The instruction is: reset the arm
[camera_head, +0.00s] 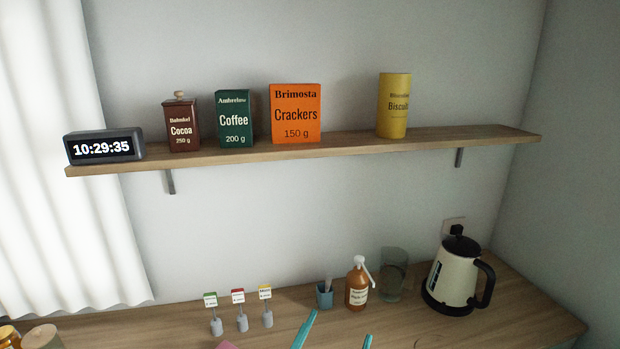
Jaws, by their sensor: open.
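My gripper (336,332) shows only as two teal fingertips at the bottom edge of the head view, a little right of the middle. The fingertips are well apart, and nothing shows between them. The rest of my gripper and my arm are out of the picture. The fingertips appear in front of the wooden counter (200,338), below the orange-brown pump bottle. I cannot tell how high above the counter they are.
A wall shelf (340,148) above holds a clock (104,147), boxes and tins.

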